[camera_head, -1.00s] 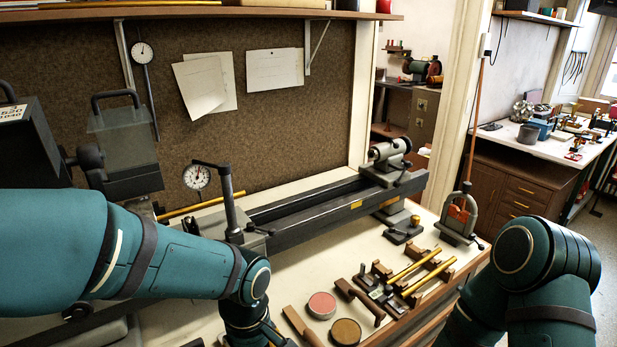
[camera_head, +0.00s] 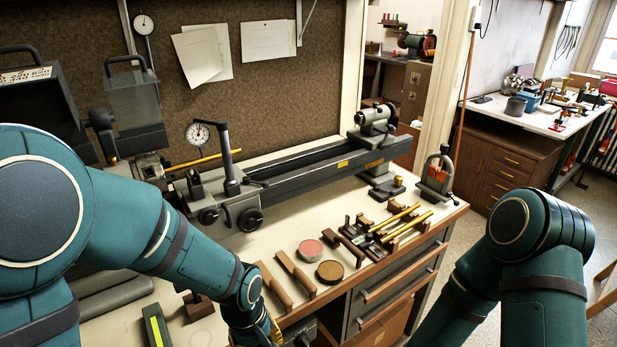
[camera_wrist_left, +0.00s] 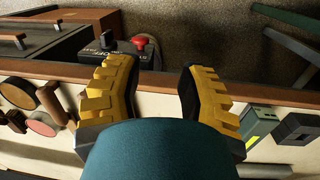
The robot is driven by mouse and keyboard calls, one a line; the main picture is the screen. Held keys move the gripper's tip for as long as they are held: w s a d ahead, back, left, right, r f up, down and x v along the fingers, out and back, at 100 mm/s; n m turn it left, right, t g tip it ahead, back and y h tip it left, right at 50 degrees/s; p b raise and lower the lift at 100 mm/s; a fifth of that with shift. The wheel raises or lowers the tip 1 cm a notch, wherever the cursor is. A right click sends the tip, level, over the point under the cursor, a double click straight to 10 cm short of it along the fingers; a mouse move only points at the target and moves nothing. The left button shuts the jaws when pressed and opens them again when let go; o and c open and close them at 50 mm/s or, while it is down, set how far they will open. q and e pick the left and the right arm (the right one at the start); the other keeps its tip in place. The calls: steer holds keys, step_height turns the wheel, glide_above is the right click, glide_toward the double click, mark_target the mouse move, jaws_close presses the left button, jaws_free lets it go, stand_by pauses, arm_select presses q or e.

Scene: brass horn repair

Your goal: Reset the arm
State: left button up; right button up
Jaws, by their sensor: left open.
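My left arm (camera_head: 130,220) comes in from the left of the head view and bends down at the bench's front edge. Only a bit of yellow on my left gripper (camera_head: 275,330) shows there, at the bottom of the picture. In the left wrist view my left gripper (camera_wrist_left: 158,85) has its two yellow fingers wide apart, with nothing between them. Beyond them are the bench edge and the floor. My right arm (camera_head: 535,250) is folded at the lower right of the head view. Its gripper is out of the picture.
A bench lathe (camera_head: 320,175) stands along the bench back. Near the front edge lie a pink disc (camera_head: 311,249), a brown disc (camera_head: 330,271) and yellow rods (camera_head: 398,220) on supports. A box with a red button (camera_wrist_left: 140,42) is close to my left fingers. Floor (camera_head: 450,260) shows at right.

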arm_select(q)
steer(key=s+f+m+h, duration=0.1)
steer(key=s+f+m, duration=0.1)
steer(key=f, duration=0.6)
steer(key=s+f+m+t+h, duration=0.1)
steer(key=s+f+m+h, duration=0.1)
steer(key=f, duration=0.6)
steer(key=shift+s+f+t, duration=0.15)
steer(key=shift+s+t, duration=0.15)
steer(key=shift+s, duration=0.5)
